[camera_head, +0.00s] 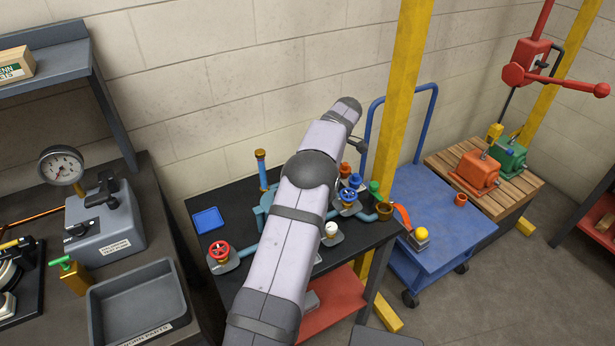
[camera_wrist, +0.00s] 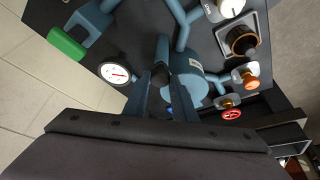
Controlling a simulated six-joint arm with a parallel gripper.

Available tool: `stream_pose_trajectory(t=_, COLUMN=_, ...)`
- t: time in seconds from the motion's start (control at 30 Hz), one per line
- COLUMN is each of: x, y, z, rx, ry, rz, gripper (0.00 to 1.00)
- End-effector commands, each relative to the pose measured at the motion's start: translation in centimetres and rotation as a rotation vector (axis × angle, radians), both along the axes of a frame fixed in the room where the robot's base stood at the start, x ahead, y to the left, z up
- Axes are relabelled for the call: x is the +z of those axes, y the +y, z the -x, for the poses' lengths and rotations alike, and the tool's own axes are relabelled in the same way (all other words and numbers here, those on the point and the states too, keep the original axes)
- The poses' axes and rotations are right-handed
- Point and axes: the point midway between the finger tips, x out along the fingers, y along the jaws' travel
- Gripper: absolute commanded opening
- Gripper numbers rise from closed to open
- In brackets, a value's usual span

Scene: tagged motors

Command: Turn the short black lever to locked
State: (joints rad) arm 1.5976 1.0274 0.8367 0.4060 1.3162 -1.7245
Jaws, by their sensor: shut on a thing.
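In the wrist view my gripper (camera_wrist: 166,98) reaches into the blue-grey pipework from the bottom of the picture. Its two fingers are shut on a short black lever (camera_wrist: 163,60), which shows between and just beyond the fingertips. Which way the lever stands against a locked mark cannot be read. In the head view my arm crosses the black bench (camera_head: 240,200) and hides my gripper and the lever.
Around the pipework are a white gauge (camera_wrist: 115,73), a green grip (camera_wrist: 67,43), an orange knob (camera_wrist: 250,82) and a red wheel (camera_wrist: 231,113). A yellow post (camera_head: 402,90) and blue cart (camera_head: 440,225) stand to the right.

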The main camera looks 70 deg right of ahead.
Motion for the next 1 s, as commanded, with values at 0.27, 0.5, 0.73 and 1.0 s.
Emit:
stream_pose_trajectory(t=0.27, x=0.0, y=0.0, z=0.0, rx=0.0, ry=0.0, rz=0.0, gripper=0.43)
stream_pose_trajectory(t=0.5, x=0.4, y=0.0, z=0.2, rx=-0.001, ry=0.0, rz=0.002, gripper=0.43)
stream_pose_trajectory(t=0.73, x=2.9, y=-0.1, z=1.3, rx=-0.001, ry=0.0, rz=0.004, gripper=0.43)
stream_pose_trajectory(t=1.0, x=5.9, y=-0.1, z=2.5, rx=0.0, ry=0.0, rz=0.001, gripper=0.43)
